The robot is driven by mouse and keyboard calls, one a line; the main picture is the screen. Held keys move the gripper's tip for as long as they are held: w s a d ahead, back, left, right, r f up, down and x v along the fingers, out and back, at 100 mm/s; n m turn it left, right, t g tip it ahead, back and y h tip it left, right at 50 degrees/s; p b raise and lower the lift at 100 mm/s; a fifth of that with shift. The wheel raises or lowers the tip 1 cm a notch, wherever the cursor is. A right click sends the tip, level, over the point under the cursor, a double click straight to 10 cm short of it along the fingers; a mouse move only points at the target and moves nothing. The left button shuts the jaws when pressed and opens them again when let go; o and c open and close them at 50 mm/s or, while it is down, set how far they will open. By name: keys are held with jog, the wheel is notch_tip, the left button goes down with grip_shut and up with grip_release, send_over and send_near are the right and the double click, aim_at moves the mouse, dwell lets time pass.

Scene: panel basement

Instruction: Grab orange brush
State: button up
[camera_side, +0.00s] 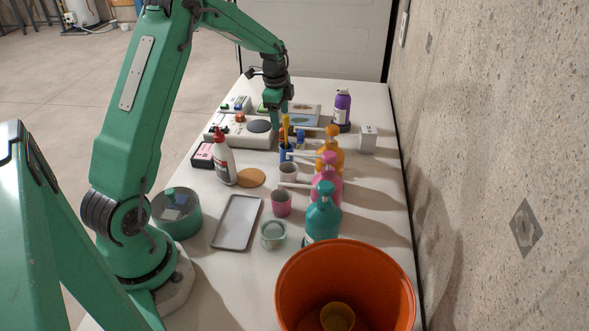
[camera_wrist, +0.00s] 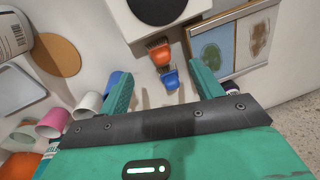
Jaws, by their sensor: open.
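The orange brush (camera_wrist: 162,55), with dark bristles, shows in the wrist view beside the device with the black disc. A blue brush (camera_wrist: 170,78) is right beside it, lower in the picture. My gripper (camera_wrist: 157,70) is open, its two green fingers spread on either side of both brushes, with nothing held. In the side view my gripper (camera_side: 279,122) hangs over the table by the disc device. There the orange brush (camera_side: 283,135) is small and partly hidden near a blue cup (camera_side: 286,154). I cannot tell how far the fingertips are above the brushes.
The disc device (camera_side: 259,126) lies close to my fingers. Orange (camera_side: 329,152), pink (camera_side: 327,180) and teal (camera_side: 323,218) pump bottles stand to the right. A framed panel (camera_wrist: 238,50) lies beside my right finger.

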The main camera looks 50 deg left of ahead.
aim_at(282, 130)
jog(key=shift+w+a+f, duration=0.1)
jog(key=shift+w+f, duration=0.05)
jog(key=shift+f, duration=1.1)
jog(key=shift+w+f, duration=0.15)
jog(key=shift+f, duration=1.15)
jog(key=shift+w+a+f, duration=0.1)
jog(key=shift+w+f, duration=0.05)
jog(key=shift+f, duration=1.1)
jog(key=c, duration=1.1)
